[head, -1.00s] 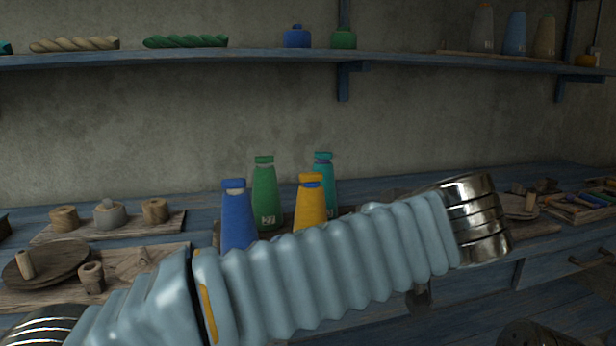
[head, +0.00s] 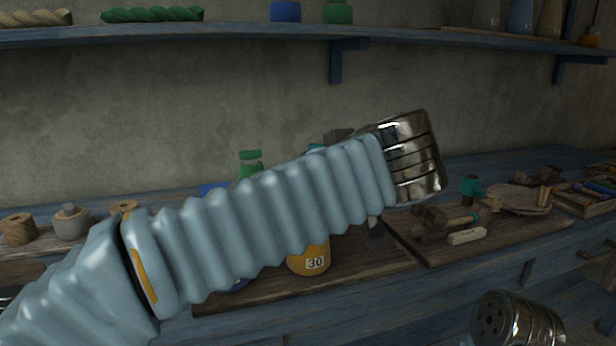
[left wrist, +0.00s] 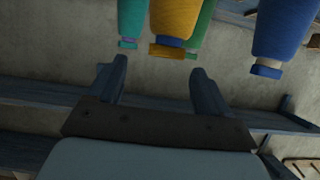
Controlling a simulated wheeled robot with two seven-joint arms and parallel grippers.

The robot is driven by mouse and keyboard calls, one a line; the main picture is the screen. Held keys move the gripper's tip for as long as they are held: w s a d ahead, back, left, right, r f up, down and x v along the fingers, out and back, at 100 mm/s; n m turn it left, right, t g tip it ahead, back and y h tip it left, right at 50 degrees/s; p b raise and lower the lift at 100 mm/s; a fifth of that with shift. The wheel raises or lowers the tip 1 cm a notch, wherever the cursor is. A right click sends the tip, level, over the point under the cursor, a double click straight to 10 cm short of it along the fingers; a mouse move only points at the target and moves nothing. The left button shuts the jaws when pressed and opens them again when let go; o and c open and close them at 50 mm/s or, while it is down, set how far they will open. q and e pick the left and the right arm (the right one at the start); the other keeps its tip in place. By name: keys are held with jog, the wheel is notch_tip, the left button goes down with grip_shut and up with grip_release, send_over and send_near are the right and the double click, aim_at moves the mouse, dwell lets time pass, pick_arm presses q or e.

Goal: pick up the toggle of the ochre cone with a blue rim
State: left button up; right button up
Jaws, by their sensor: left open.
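In the head view, only the lower part of the ochre cone (head: 310,262), with a label 30, shows below my left arm. The arm hides its upper part. In the left wrist view, the ochre cone (left wrist: 176,18) appears upside down, with a blue band (left wrist: 170,41) and an ochre toggle (left wrist: 166,51) at its narrow end. My left gripper (left wrist: 158,68) is open and empty. The toggle lies between the lines of its two fingers, just beyond the tips, with no contact visible.
In the left wrist view, a teal cone (left wrist: 133,18) and a green cone (left wrist: 202,28) stand close around the ochre one. A blue cone (left wrist: 280,28) stands farther right. In the head view, a board with tools (head: 466,236) lies to the right; a shelf (head: 230,30) runs above.

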pick_arm(q)
jog(key=x, duration=0.5)
jog(key=shift+w+a+f+p, duration=0.1)
jog(key=shift+a+f+p, duration=0.3)
jog(key=shift+f, duration=0.05)
jog(key=c, duration=1)
